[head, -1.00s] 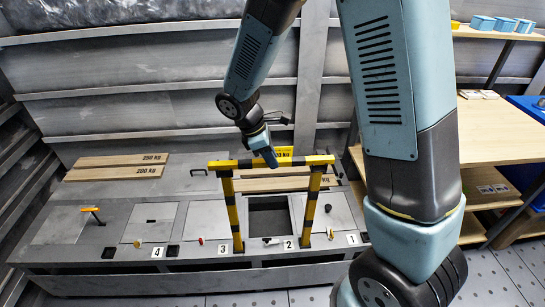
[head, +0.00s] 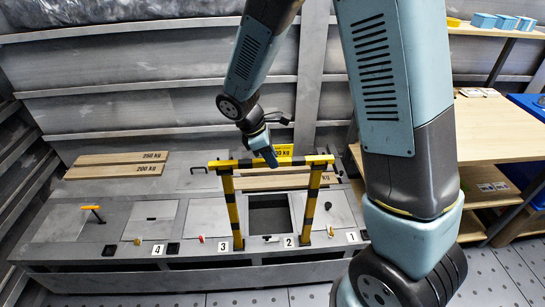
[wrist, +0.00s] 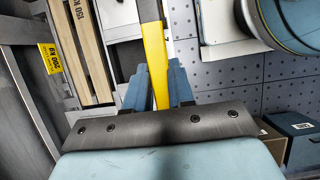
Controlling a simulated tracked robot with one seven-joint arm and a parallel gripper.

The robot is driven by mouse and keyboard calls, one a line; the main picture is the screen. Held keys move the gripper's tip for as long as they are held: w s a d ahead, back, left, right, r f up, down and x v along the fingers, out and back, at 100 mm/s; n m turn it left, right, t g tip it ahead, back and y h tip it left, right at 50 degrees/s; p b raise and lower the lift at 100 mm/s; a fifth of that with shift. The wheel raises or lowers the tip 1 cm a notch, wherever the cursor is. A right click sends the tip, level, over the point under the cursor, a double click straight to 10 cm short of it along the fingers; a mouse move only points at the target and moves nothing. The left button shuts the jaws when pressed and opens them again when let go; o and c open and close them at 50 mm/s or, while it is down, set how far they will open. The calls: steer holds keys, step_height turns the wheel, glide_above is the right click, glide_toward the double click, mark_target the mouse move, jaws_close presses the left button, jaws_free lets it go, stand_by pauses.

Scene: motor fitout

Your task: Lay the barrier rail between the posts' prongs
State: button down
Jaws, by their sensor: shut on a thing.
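The barrier rail (head: 300,161) is a yellow and black striped bar. It lies level across the tops of two striped posts, the left post (head: 233,212) and the right post (head: 314,204), in front of the open hatch. In the wrist view the yellow rail (wrist: 154,60) runs between the two blue fingers (wrist: 160,90). The posts' prongs are too small to tell, so I cannot tell whether the rail is fully seated between them.
An open dark hatch (head: 268,216) lies behind the posts, by the number 2 plate. Closed hatch lids (head: 207,219) flank it. Wooden beams (head: 122,159) lie at the back left. A wooden shelf unit (head: 500,135) stands at the right.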

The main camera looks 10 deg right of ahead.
steer(key=shift+f, duration=0.15)
stand_by(0.6)
steer(key=c, duration=0.9)
jaws_free()
steer(key=v, duration=1.3)
steer(key=s+d+r+m+t+y, duration=0.1)
steer(key=s+d+r+m, duration=0.25)
steer(key=d+r, duration=0.2)
steer(key=s+d+r+m+t+y, duration=0.1)
steer(key=s+d+r+m+y, duration=0.1)
steer(key=d+r+m, duration=0.4)
steer(key=s+d+r+m+t, duration=0.1)
steer(key=s+d+m, duration=0.1)
steer(key=s+d, duration=0.1)
steer(key=s+d+r+m+t+y, duration=0.1)
steer(key=s+d+m, duration=0.2)
steer(key=s+d, duration=0.1)
steer(key=s+d+r+m+t, duration=0.1)
steer(key=s+d+m, duration=0.2)
steer(key=s, duration=0.1)
steer(key=shift+s+d+r+t+y, duration=0.2)
steer(key=shift+s+r+t+y, duration=0.1)
steer(key=shift+s+r+t, duration=0.1)
